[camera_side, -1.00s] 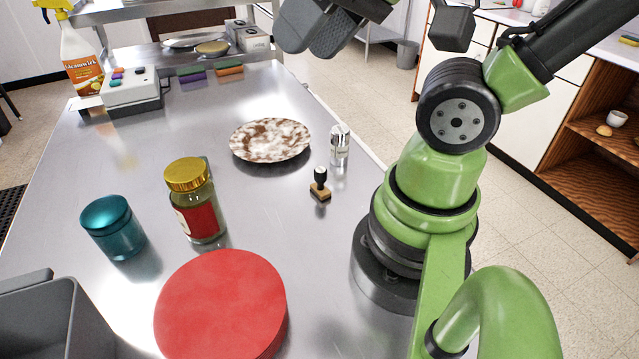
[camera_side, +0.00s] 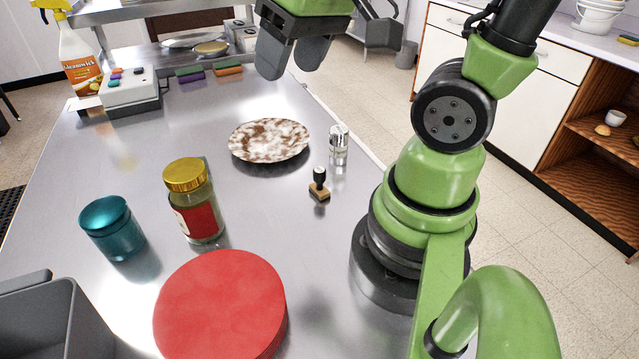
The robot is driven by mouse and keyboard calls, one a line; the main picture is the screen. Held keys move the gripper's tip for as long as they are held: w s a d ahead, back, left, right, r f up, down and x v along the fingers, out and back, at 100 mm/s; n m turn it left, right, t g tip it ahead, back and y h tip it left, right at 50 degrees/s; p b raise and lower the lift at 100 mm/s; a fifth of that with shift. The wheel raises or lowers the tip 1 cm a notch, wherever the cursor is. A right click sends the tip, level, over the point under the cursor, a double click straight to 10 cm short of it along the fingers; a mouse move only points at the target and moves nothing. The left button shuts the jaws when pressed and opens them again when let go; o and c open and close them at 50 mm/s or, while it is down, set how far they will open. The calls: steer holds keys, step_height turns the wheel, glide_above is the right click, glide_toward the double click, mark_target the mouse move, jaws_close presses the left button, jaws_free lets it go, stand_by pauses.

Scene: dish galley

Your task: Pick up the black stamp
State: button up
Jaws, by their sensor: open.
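The black stamp (camera_side: 319,184) stands upright on the metal table, with a black knob handle and a light wooden base. It is in front of the glass shaker and left of my arm's base. My gripper (camera_side: 291,62) is at the top of the side view, high above the far part of the table. Its two grey fingers are apart, with nothing between them. It is well away from the stamp.
A brown-and-white plate (camera_side: 269,141) and a glass shaker (camera_side: 339,146) stand close to the stamp. A gold-lidded jar (camera_side: 197,203), a teal canister (camera_side: 112,229), a red round object (camera_side: 220,305) and a grey bin (camera_side: 50,320) are nearer. Bare table (camera_side: 265,215) lies left of the stamp.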

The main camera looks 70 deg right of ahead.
steer(key=w+d+f+n+g, duration=0.1)
steer(key=w+d+f+g, duration=0.1)
steer(key=d+f+g, duration=0.6)
steer(key=t, duration=0.2)
glide_above(319, 170)
steer(key=shift+n, duration=0.3)
steer(key=f, duration=1)
steer(key=shift+w+d+f, duration=0.1)
steer(key=shift+w+f, duration=0.15)
steer(key=shift+s+f, duration=0.15)
steer(key=shift+f, duration=1.3)
steer(key=shift+s+f, duration=0.15)
steer(key=shift+f, duration=1.3)
steer(key=shift+c, duration=0.2)
steer(key=c, duration=1)
